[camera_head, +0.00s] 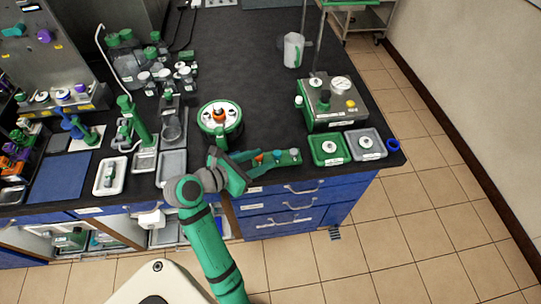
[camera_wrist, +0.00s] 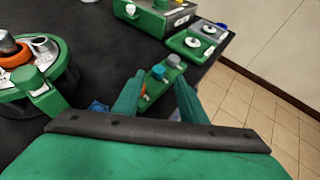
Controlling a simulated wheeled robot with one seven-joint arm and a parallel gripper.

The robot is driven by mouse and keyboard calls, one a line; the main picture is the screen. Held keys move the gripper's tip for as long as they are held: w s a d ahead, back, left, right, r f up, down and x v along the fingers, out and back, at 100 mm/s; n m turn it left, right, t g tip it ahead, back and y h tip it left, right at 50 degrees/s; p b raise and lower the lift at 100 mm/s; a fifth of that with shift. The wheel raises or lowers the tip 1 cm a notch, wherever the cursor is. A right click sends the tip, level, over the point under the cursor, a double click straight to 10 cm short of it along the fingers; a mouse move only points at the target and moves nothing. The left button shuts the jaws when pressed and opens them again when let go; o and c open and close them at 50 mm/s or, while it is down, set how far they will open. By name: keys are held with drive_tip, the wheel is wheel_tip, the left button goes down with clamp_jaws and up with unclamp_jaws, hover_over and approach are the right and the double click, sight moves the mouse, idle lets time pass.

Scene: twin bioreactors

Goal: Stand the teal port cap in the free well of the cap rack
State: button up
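The cap rack (camera_head: 285,160) is a narrow green block near the front edge of the bench; it also shows in the wrist view (camera_wrist: 151,97). A blue-teal cap (camera_wrist: 158,71) stands on it, between an orange cap (camera_wrist: 143,89) and a grey cap or fitting (camera_wrist: 174,60). The teal cap also shows in the head view (camera_head: 277,155). My gripper (camera_wrist: 160,83) is open, its fingers spread on either side of the rack's near end. It appears empty. I cannot tell its height above the rack, and the fingers hide part of the near end.
A round green-and-white vessel (camera_head: 219,117) with an orange top fitting stands behind my gripper. A green tray (camera_head: 317,159) and a grey tray (camera_head: 379,152) lie right of the rack, below a metal instrument (camera_head: 328,107). A blue ring (camera_head: 393,145) lies at the right edge.

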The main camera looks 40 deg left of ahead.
drive_tip(key=v, duration=0.5)
drive_tip(key=shift+r, duration=0.1)
drive_tip(key=shift+w, duration=0.1)
